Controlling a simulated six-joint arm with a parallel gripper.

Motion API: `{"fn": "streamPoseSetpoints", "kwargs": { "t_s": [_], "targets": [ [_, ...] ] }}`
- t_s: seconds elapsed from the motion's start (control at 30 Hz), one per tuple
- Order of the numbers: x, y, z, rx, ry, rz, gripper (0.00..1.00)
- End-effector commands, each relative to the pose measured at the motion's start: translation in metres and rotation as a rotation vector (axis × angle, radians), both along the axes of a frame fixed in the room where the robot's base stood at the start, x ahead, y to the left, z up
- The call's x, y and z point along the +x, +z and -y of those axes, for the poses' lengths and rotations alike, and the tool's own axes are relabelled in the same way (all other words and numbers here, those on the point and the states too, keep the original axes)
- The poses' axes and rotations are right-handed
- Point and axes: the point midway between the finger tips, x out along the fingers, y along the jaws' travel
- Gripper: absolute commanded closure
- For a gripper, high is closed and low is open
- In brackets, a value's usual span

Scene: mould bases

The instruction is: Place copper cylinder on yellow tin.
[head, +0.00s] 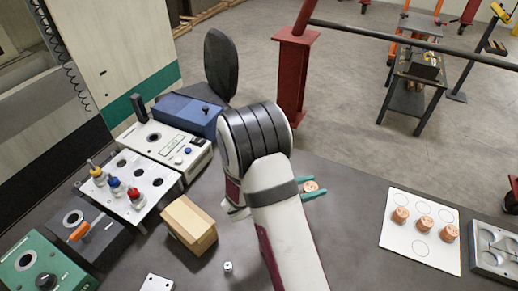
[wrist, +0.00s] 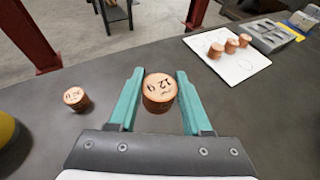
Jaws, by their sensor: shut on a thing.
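My gripper (head: 313,188) has teal fingers and is shut on a copper cylinder (wrist: 158,92) marked "12 g". The cylinder sits upright between the fingertips (wrist: 160,85) in the wrist view, and its copper top (head: 310,186) shows in the head view. How high it is above the table I cannot tell. A second copper cylinder (wrist: 76,98) stands on the table left of the gripper in the wrist view. A rounded yellow thing (wrist: 6,130), perhaps the yellow tin, is cut off at the left edge of the wrist view. My arm may hide it in the head view.
A white sheet (head: 399,237) with printed circles holds three copper cylinders at the right, beside a grey metal block (head: 490,247). Dark table (wrist: 240,110) between gripper and sheet is clear.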

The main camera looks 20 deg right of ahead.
Motion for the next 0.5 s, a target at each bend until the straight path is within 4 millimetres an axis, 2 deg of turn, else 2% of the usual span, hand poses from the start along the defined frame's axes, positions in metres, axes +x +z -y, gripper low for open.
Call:
{"fn": "streamPoseSetpoints", "kwargs": {
  "t_s": [0.17, 0.3, 0.4, 0.5],
  "targets": [
    [0.078, 0.019, -0.004, -0.002, 0.229, 0.008, 1.0],
    [0.146, 0.056, -0.01, -0.005, 0.469, 0.009, 1.0],
    [0.182, 0.084, -0.014, -0.007, 0.619, 0.006, 1.0],
    [0.201, 0.104, -0.016, -0.005, 0.713, 0.005, 1.0]
  ]
}}
